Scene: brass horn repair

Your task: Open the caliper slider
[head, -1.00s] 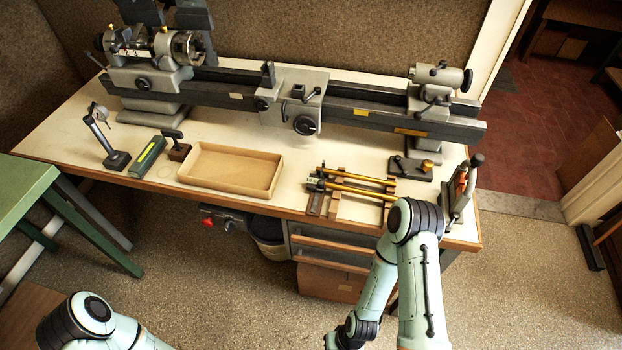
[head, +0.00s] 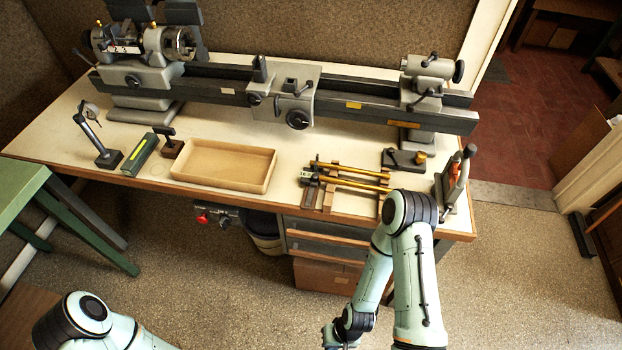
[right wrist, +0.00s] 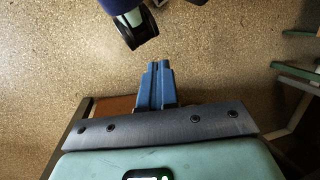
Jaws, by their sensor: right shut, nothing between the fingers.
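A small grey tool with a dark bar (head: 310,193), which looks like the caliper, lies near the bench's front edge, at the left end of two brass tubes (head: 352,171). It is too small to tell how its slider stands. My right gripper (right wrist: 158,68) is shut and empty in the right wrist view, over the speckled floor. In the head view my right arm reaches down in front of the bench, and its fingers are not visible there. Only the upper part of my left arm shows at the lower left; I cannot see its gripper.
A lathe (head: 370,104) spans the back of the bench. A shallow wooden tray (head: 222,186) sits left of the tubes, with a green block (head: 140,155) further left. A clamp-like tool (head: 455,180) stands at the right end. A green table (head: 20,185) stands at left.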

